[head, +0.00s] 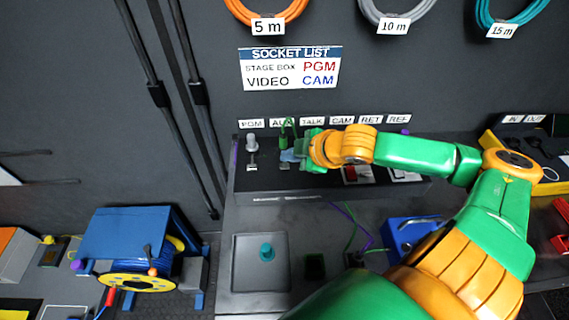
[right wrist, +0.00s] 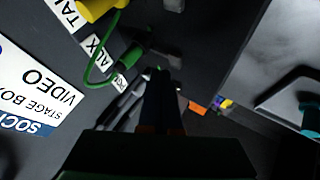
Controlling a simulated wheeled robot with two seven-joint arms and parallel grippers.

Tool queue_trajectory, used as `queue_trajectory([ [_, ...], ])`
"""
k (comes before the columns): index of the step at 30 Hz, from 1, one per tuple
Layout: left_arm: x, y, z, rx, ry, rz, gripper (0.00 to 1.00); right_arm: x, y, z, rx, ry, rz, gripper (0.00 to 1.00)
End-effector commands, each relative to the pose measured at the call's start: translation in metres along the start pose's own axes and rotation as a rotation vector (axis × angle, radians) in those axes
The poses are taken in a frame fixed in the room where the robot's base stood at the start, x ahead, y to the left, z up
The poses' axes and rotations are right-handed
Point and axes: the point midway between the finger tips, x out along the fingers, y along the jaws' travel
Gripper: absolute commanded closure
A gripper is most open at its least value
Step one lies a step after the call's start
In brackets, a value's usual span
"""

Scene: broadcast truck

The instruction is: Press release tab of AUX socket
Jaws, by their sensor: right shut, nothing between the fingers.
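The AUX socket holds a green plug (head: 284,140) with a green cable looping up from it, on the dark socket panel (head: 300,188). The AUX label (head: 279,123) above it is partly covered by the cable. My right gripper (head: 288,157) is shut and empty, its tips low in front of the AUX position. In the right wrist view the shut fingers (right wrist: 163,78) point at the panel just beside the green plug (right wrist: 131,60). The AUX release tab is not clearly visible; I cannot tell whether the fingertips touch it. My left gripper is not in view.
A grey plug (head: 252,143) stands in the PGM socket to the left. My right arm covers part of the panel's right side. A blue cable reel (head: 125,235) stands at lower left, and a grey tray (head: 258,282) holds a teal item (head: 267,252).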

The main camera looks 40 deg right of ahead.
Motion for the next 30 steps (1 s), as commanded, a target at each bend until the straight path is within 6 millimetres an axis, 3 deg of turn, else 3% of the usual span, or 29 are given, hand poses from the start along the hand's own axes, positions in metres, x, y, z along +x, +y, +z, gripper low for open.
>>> queue_trajectory([
  [30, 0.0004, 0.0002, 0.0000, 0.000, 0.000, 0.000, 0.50, 0.0067, -0.0049, 0.0049, 0.000, 0.000, 0.000, 1.00],
])
